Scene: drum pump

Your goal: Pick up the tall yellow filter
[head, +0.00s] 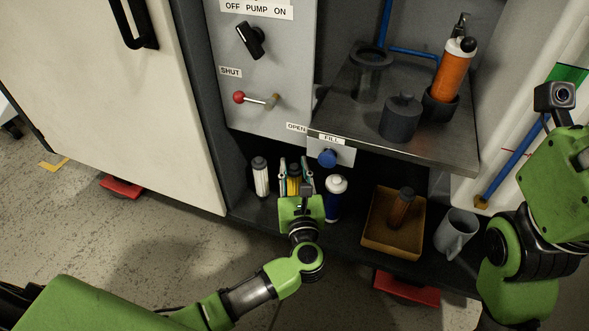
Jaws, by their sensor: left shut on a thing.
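The tall yellow filter (294,183) stands upright on the lower shelf, with a dark top. My left gripper (295,178) reaches in from the front and is shut on it, one finger on each side. The lower part of the filter is hidden behind my gripper's green body. I cannot tell whether its base touches the shelf. My right arm shows at the right edge, but its gripper is not visible.
A white filter (261,178) stands close left, and a blue bottle with a white top (334,198) close right. A tan tray (378,238) holds a brown filter (402,208); a grey mug (455,233) stands right of it. The metal shelf (420,147) overhangs above.

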